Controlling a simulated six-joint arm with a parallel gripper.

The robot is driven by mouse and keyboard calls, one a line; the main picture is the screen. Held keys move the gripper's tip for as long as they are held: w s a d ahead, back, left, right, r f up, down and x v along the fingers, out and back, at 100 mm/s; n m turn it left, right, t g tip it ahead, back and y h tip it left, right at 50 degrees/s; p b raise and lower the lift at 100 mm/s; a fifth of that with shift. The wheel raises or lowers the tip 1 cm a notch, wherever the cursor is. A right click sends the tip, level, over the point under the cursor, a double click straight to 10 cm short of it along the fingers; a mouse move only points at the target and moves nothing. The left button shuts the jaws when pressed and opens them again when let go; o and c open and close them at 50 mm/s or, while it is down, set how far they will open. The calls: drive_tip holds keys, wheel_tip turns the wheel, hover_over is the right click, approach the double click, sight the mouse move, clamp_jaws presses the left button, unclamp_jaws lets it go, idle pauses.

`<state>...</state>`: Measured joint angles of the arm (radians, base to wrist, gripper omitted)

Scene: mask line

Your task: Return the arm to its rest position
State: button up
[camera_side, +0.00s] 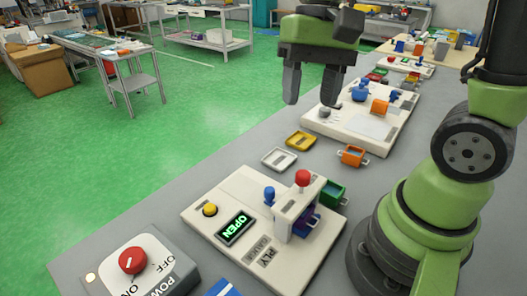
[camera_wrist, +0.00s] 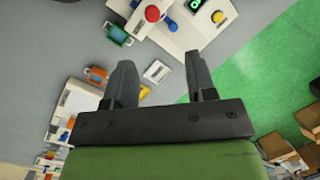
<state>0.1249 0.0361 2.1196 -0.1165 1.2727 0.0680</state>
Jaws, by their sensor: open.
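My gripper (camera_side: 311,84) hangs in the air above the grey bench, its two dark fingers apart and nothing between them. In the wrist view my gripper (camera_wrist: 163,85) also shows open and empty, with the bench surface behind it. The green arm rises from its base at the right of the side view. The fingers touch nothing that I can see.
A white machine board (camera_side: 262,222) with an OPEN display (camera_side: 235,228) and a red-knobbed press (camera_side: 302,178) is at the front. Yellow (camera_side: 300,140), white (camera_side: 279,158), orange (camera_side: 353,155) and green (camera_side: 331,193) trays lie nearby. A power box (camera_side: 137,268) stands front left. A second board (camera_side: 372,128) is behind.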

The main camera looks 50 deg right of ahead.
drive_tip(key=s+a+r+n+t, duration=0.1)
drive_tip(key=s+r+n+t, duration=0.2)
drive_tip(key=s+r+t, duration=0.2)
drive_tip(key=shift+s+a+r+n+t+h, duration=0.35)
drive_tip(key=shift+s+t, duration=0.25)
drive_tip(key=shift+t, duration=0.8)
